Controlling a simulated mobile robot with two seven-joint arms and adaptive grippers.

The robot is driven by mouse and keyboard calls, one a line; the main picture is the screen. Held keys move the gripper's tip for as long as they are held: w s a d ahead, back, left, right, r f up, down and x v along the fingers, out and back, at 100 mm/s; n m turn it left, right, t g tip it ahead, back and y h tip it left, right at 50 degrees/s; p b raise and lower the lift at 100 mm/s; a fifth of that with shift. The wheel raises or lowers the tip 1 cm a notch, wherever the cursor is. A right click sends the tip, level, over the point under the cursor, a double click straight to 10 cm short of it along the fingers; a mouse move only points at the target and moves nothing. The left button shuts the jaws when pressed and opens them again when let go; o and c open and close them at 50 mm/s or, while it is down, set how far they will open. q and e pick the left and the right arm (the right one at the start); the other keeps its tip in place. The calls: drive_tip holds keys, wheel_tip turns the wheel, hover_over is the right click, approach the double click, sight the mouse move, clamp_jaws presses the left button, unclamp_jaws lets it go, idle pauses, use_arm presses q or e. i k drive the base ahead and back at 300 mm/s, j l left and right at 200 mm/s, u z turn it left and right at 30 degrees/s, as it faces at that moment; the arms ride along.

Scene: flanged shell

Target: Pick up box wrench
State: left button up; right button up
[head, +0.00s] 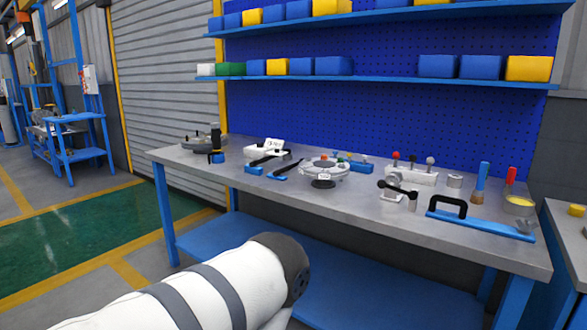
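I cannot make out for certain which thing is the box wrench. Two slim dark tools with blue parts, one on the left (264,160) and one to its right (287,170), lie on the grey workbench (345,205), left of a round flanged metal part (325,167). They are too small to identify. A dark bar (397,189) sits on a small metal fixture right of the middle. Neither gripper shows. A white arm link of mine with grey bands and a dark end crosses the bottom, in front of the bench.
A blue handled tool (480,221) lies near the bench's right front. Upright blue (482,178) and red (510,180) handles, a yellow-topped tin (519,206) and a block with coloured knobs (411,175) stand behind. Blue shelves hold bins. A second bench (567,230) is at the right.

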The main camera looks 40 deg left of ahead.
sight(276, 174)
drive_tip(key=u, duration=1.7)
drive_tip(key=i+l+u, duration=0.1)
drive_tip(key=i, duration=0.45)
drive_tip(key=i+l+u, duration=0.1)
drive_tip(key=i+l, duration=0.15)
drive_tip(key=i, duration=0.25)
drive_tip(key=i+l+u, duration=0.1)
drive_tip(key=i+l, duration=0.15)
drive_tip(key=i, duration=0.25)
